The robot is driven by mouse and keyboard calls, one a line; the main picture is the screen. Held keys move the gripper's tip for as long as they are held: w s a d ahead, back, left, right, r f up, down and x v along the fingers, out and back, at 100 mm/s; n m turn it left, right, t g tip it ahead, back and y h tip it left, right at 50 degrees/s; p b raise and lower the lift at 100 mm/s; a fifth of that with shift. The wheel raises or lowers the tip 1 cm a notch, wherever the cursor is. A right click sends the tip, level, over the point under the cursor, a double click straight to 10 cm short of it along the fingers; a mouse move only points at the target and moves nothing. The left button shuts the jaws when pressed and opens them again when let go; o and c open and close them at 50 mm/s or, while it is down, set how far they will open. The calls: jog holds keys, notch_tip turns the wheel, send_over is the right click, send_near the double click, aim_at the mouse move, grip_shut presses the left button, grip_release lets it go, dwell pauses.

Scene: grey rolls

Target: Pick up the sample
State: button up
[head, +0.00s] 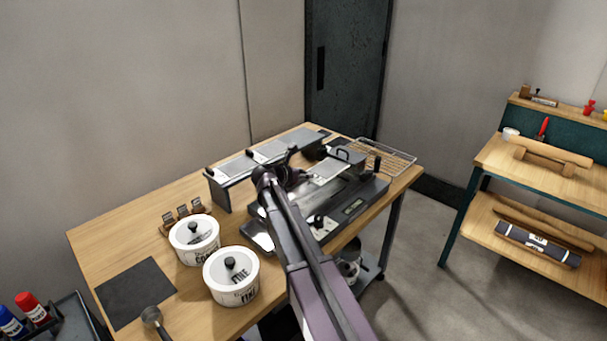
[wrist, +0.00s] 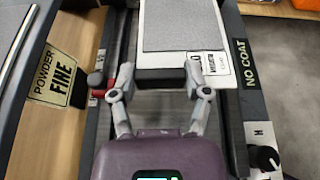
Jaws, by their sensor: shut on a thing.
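The sample looks like a flat grey panel with a pale border and a printed label (wrist: 180,28). A black block (wrist: 160,78) sits at its near edge. My gripper (wrist: 160,82) has its two fingers closed on either side of this block. The panel is over the dark machine (wrist: 240,110) marked "NO COAT"; I cannot tell whether it touches the bed. In the head view my gripper (head: 285,176) is above the machine (head: 350,208), and the arm hides part of it. A light panel (head: 328,168) shows just beyond the gripper.
Two white lidded pots (head: 195,242) (head: 232,281), a dark mat (head: 135,292) and a scoop (head: 152,318) occupy the table's near left. A long rack of grey panels (head: 265,158) stands behind the machine. A wire rack (head: 388,156) is at the far right end.

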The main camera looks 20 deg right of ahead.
jog(key=shift+r+p, duration=0.7)
jog(key=shift+r, duration=0.35)
